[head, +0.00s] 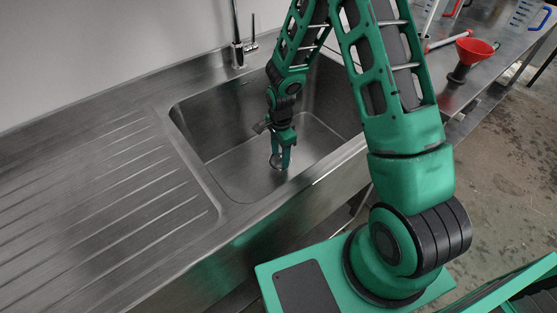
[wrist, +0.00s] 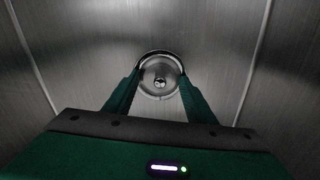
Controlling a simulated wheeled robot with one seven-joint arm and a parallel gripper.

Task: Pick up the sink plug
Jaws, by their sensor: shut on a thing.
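The sink plug (wrist: 160,57) is a round metal disc with a small knob in its middle, seen in the wrist view. My gripper (wrist: 160,88) has its two green fingers on either side of the plug and is shut on it. In the head view my gripper (head: 281,162) points down inside the sink basin (head: 232,172), low over its floor, and the plug shows only as a small round shape at the fingertips. I cannot tell whether the plug touches the basin floor.
Steep metal basin walls surround my gripper. A tap (head: 238,52) stands at the back rim. A ribbed draining board (head: 100,200) lies left of the basin and is clear. A red funnel (head: 473,50) and other items stand on the counter at the right.

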